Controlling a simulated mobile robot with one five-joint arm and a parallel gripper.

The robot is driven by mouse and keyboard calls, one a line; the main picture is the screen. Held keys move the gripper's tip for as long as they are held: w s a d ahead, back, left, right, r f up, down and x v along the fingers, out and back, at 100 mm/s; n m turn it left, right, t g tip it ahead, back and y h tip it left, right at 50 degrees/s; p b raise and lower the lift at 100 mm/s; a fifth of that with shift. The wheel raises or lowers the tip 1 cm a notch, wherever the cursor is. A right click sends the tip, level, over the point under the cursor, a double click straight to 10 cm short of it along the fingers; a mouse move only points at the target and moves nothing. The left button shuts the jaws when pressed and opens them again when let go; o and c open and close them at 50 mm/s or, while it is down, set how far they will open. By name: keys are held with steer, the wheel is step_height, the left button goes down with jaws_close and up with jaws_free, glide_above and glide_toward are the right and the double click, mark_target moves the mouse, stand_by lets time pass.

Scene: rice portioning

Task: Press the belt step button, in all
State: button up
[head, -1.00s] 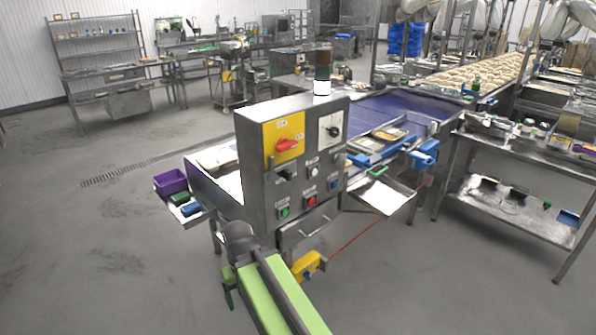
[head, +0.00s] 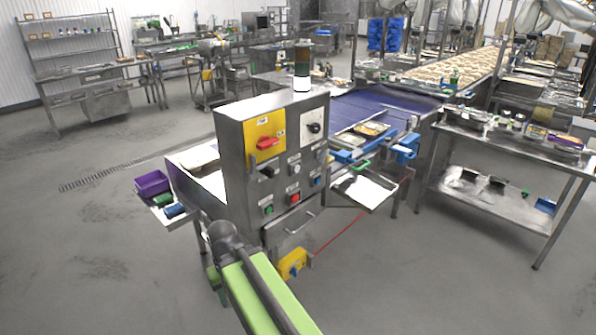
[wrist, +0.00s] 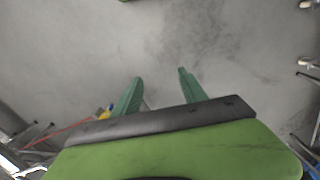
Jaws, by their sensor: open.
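The grey control box (head: 238,190) stands at the belt's near end and carries several controls on its front. These include a green button (head: 267,210), a red button (head: 295,198), a white button (head: 294,169) and a blue button (head: 316,181). I cannot read their labels, so I cannot tell which is the belt step button. My gripper (wrist: 160,90) is open and empty in the wrist view, its two green fingers apart over grey floor. In the head view my arm reaches up to just below the box, and the fingers are mostly hidden. No button shows in the wrist view.
A red rotary switch (head: 267,142) on a yellow plate and a black knob (head: 314,127) are higher on the box. A yellow unit (head: 292,263) sits low beneath it. Floor at left is clear.

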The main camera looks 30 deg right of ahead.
jaws_close()
stand_by(1.3)
